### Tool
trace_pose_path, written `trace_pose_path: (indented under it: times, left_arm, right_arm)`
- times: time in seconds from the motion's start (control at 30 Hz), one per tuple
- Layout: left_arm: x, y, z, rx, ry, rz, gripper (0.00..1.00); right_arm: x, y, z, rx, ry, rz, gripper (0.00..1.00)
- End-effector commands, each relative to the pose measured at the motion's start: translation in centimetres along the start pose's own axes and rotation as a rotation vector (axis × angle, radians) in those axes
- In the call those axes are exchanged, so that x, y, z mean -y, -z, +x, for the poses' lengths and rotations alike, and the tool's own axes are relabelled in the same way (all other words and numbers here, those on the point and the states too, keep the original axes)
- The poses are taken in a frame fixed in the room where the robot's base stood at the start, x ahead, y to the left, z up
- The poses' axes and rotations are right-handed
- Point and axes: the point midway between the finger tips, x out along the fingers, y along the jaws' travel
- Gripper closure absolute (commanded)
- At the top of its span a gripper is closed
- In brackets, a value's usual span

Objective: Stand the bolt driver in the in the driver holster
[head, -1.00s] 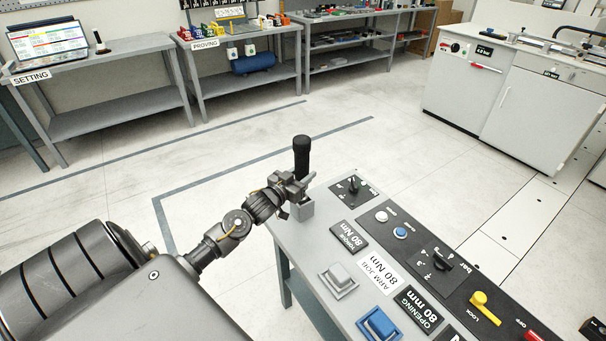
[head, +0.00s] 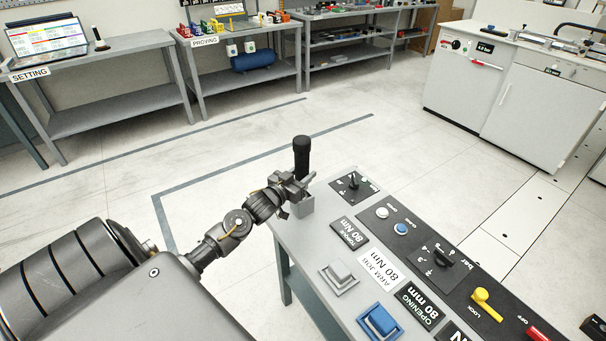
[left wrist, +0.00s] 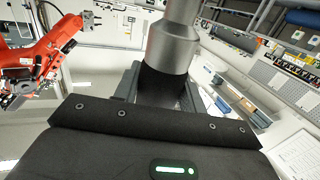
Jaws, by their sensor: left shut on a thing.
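The bolt driver (head: 301,153) shows in the head view as a black upright handle. My left gripper (head: 292,184) is shut on it, at the far left corner of the control bench. In the left wrist view the driver is a grey metal shaft with a dark part (left wrist: 172,50) between the jaws of my gripper (left wrist: 160,100). The grey block directly under the gripper, which looks like the driver holster (head: 301,206), stands on the bench corner. The driver is upright above or in it; the gripper hides where they meet. My right gripper is in no view.
The control bench (head: 300,240) carries a rotary switch plate (head: 354,186), a grey button (head: 339,275), a blue button (head: 380,322) and a yellow lock lever (head: 486,303). Open floor lies beyond it. An orange robot arm (left wrist: 45,55) shows in the left wrist view.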

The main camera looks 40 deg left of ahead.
Motion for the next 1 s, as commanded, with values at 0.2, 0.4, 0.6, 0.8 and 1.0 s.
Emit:
trace_pose_path:
  times: [0.2, 0.4, 0.6, 0.8, 1.0]
  left_arm:
    - [0.1, -0.1, 0.1, -0.008, 0.001, 0.0, 1.0]
    - [0.1, -0.5, 0.1, -0.008, 0.001, 0.0, 1.0]
    - [0.1, -0.8, 0.1, -0.008, 0.001, 0.0, 1.0]
    - [0.1, -1.1, 0.1, -0.008, 0.001, 0.001, 1.0]
    - [0.1, -1.1, 0.1, -0.008, 0.0, 0.0, 1.0]
  right_arm:
    - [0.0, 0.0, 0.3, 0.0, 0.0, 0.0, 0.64]
    - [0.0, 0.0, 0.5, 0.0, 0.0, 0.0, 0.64]
    - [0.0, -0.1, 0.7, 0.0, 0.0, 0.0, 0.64]
    - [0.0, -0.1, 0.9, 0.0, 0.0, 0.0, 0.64]
    - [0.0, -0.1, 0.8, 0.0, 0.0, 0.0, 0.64]
